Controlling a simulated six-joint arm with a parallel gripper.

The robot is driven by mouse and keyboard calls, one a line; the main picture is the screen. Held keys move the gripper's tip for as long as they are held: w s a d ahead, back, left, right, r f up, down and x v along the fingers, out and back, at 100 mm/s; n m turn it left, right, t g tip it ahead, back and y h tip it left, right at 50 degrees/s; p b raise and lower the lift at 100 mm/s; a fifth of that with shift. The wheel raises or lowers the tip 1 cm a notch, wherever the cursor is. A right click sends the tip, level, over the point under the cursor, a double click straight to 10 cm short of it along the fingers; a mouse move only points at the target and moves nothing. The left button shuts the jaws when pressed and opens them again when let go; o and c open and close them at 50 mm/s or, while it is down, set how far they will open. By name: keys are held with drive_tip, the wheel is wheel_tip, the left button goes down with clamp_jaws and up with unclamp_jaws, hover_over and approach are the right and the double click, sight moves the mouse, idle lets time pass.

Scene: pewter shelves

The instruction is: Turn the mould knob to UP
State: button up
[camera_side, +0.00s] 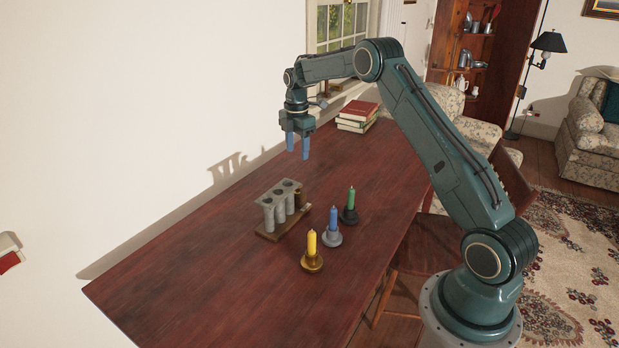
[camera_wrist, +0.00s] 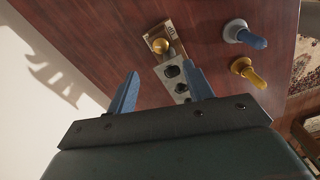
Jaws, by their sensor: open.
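The grey mould (camera_side: 276,207) stands upright on a wooden base on the table, with several tubes under a plate with round holes. Its plate also shows in the wrist view (camera_wrist: 171,70). The mould knob (camera_wrist: 161,46) is a gold ball at one end of the base, beside a small pale label (camera_wrist: 154,36). Its markings and the knob's setting are too small to read. In the side view, the knob (camera_side: 298,200) is small and brownish. My gripper (camera_side: 298,148) is open and empty, high above the table and apart from the mould; its blue fingers (camera_wrist: 163,88) also show in the wrist view.
Yellow (camera_side: 312,241), blue (camera_side: 333,219) and green (camera_side: 351,198) candles stand in holders to the right of the mould. Several books (camera_side: 357,117) are stacked at the far end. The near part of the table (camera_side: 190,280) is clear. A white wall borders its left side.

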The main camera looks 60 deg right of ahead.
drive_tip(key=shift+r, duration=1.4)
drive_tip(key=n, duration=0.6)
drive_tip(key=shift+a, duration=0.2)
drive_tip(key=shift+f, duration=0.1)
wheel_tip(320, 180, down, 14)
drive_tip(key=shift+r, duration=0.15)
drive_tip(key=c, duration=1)
